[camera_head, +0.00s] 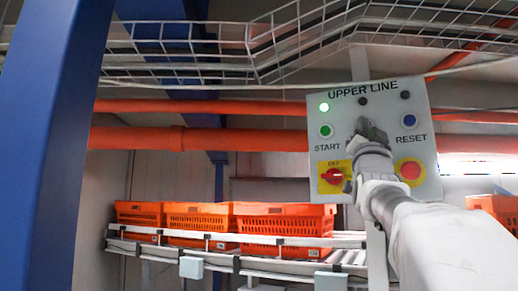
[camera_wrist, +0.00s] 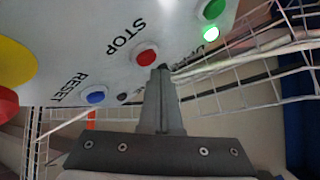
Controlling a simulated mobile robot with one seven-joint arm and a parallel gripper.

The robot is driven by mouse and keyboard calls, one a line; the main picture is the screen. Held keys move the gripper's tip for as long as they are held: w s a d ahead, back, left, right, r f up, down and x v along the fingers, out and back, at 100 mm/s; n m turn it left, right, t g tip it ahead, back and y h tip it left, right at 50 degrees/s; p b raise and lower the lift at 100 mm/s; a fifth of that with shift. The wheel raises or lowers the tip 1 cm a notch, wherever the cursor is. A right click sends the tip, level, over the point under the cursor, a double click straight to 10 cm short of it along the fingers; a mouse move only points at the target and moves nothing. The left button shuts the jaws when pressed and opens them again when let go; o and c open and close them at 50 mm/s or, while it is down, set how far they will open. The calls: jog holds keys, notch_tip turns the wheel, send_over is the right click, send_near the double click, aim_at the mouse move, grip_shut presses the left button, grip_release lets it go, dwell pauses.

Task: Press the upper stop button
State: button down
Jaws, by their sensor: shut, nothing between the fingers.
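The grey control panel (camera_head: 350,107) headed "UPPER LINE" faces me. My gripper (camera_head: 368,127) is shut and empty, raised in front of the panel's middle, between the green START button (camera_head: 325,130) and the blue RESET button (camera_head: 409,120). The gripper hides the stop button in the head view. In the wrist view the red STOP button (camera_wrist: 147,55) shows just left of and above the shut fingertips (camera_wrist: 163,70). The tips overlap its lower right edge in the picture; I cannot tell whether they touch it. A green lamp (camera_head: 324,107) is lit.
A red mushroom button on yellow (camera_head: 410,171) is close beside my wrist, and a red OFF switch (camera_head: 332,176) is at lower left. Orange totes (camera_head: 285,222) stand on a roller conveyor (camera_head: 350,256) below. A blue post (camera_head: 60,130) is at left; wire trays (camera_head: 190,50) run overhead.

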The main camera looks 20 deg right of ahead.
jog(key=shift+w+d, duration=0.25)
jog(key=shift+w+d, duration=0.35)
dwell(0.9)
jog(key=shift+s+a+b, duration=0.6)
jog(key=shift+s+b, duration=0.05)
jog(key=shift+b, duration=0.05)
jog(key=shift+f, duration=0.1)
jog(key=s+a+b, duration=0.3)
jog(key=shift+s+a, duration=0.25)
jog(key=shift+s, duration=0.05)
